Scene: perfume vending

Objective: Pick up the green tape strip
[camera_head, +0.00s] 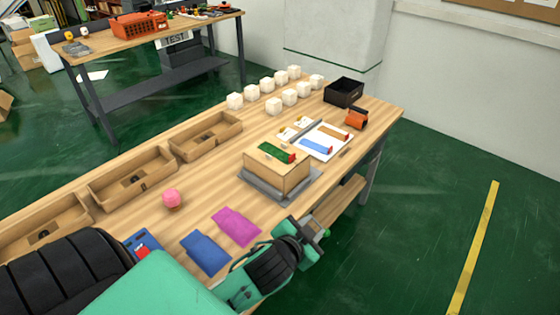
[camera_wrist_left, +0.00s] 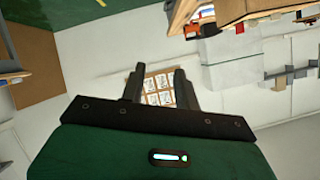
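A green tape strip (camera_head: 272,152) with a red end lies on top of a closed cardboard box (camera_head: 274,175). The box stands on a grey base plate (camera_head: 256,187) on the wooden table. My left gripper (camera_head: 320,230) is at the table's front edge, to the right of and nearer than the box, apart from the strip. In the left wrist view the left gripper's two dark fingers (camera_wrist_left: 159,86) stand apart with nothing held between them. That view looks across the room and does not show the strip. My right gripper is not in view.
A white tray (camera_head: 341,143) behind the box holds a blue strip (camera_head: 316,146) and a brown strip (camera_head: 333,133). An orange dispenser (camera_head: 356,118), black bin (camera_head: 343,92) and several white cubes (camera_head: 274,106) stand farther back. A pink ball (camera_head: 171,198) and folded cloths (camera_head: 236,227) lie nearer.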

